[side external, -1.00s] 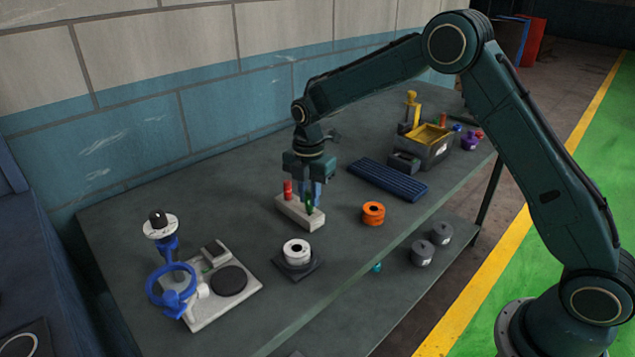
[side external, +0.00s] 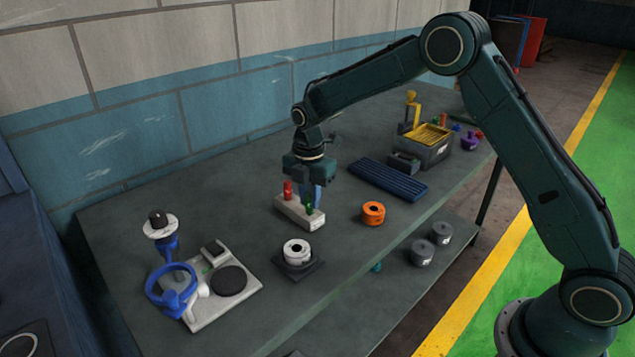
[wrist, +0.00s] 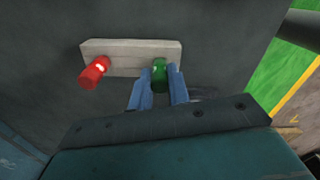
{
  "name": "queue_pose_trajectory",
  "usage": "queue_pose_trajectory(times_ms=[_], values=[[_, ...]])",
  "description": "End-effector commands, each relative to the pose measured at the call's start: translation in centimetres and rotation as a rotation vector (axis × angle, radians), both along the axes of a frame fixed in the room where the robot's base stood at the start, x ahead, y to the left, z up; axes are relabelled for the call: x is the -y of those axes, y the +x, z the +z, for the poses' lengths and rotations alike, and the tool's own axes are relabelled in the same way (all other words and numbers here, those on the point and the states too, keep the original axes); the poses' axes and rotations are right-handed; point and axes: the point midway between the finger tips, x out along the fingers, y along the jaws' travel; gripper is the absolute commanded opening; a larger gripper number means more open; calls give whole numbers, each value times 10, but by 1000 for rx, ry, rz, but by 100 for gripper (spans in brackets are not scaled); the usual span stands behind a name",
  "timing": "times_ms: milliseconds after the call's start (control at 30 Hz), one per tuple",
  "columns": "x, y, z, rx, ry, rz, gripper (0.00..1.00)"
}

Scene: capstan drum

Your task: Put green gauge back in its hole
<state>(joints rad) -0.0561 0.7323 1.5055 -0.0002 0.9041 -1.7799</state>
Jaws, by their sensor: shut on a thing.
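The green gauge (wrist: 159,74) stands at the right end of the pale gauge block (wrist: 127,53) in the wrist view. It also shows low at the block's near end in the side view (side external: 309,208). My gripper (wrist: 161,90) has its blue fingers on either side of the green gauge and is shut on it. The gauge's lower end is at the block; its hole is hidden, so I cannot tell how deep it sits. A red gauge (side external: 287,190) stands upright in the other end of the pale block (side external: 290,210).
A white spool (side external: 296,251) on a dark square base and an orange spool (side external: 373,213) stand nearby. A blue ridged mat (side external: 388,179) and a grey bin (side external: 432,148) lie to the right. A white fixture plate (side external: 222,306) with a blue ring stands front left.

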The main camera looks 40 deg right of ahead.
Motion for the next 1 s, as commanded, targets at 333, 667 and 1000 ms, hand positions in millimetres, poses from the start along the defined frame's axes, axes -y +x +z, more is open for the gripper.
queue_pose_trajectory(times_ms=[333,667,1000], values=[[0,0,-2,0,0,0,0],[0,0,-3,0,0,0,0],[0,0,-3,0,0,0,36]])
